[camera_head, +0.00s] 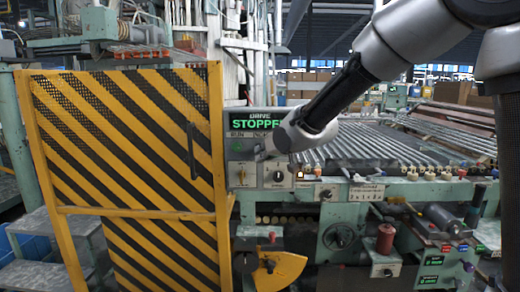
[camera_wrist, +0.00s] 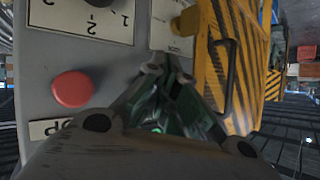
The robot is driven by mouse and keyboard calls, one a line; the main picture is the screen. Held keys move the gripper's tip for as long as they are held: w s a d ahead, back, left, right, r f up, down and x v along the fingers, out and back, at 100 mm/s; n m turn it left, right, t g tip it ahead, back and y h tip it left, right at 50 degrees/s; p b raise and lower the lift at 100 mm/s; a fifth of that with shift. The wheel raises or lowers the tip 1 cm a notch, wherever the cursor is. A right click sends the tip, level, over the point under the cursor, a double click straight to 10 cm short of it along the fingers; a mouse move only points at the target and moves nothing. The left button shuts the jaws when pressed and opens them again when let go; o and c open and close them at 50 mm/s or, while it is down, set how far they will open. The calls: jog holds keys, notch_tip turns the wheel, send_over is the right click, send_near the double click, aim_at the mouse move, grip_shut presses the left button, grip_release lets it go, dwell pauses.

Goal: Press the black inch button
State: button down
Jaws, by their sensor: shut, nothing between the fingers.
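I cannot pick out the black inch button in either view; my gripper may be hiding it. My gripper (camera_wrist: 166,66) is shut and empty, its two fingertips together in front of a grey control panel (camera_wrist: 115,68). In the wrist view a red button (camera_wrist: 72,89) sits on this panel, left of the fingertips, with a partly cut-off label below it. A black knob (camera_wrist: 98,3) shows at the top edge beside a white numbered plate. In the head view my wrist is in front of the "DRIVE STOPPED" display (camera_head: 262,122), above the control panel (camera_head: 243,176).
A yellow-and-black striped gate (camera_head: 130,150) stands left of the panel; its handle (camera_wrist: 229,75) shows in the wrist view. A roller bed (camera_head: 365,147) lies to the right. Coloured buttons (camera_head: 447,247) and a red spool (camera_head: 385,238) are at lower right.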

jog(key=shift+w, duration=0.25)
dwell(0.4)
jog(key=shift+s, duration=0.95)
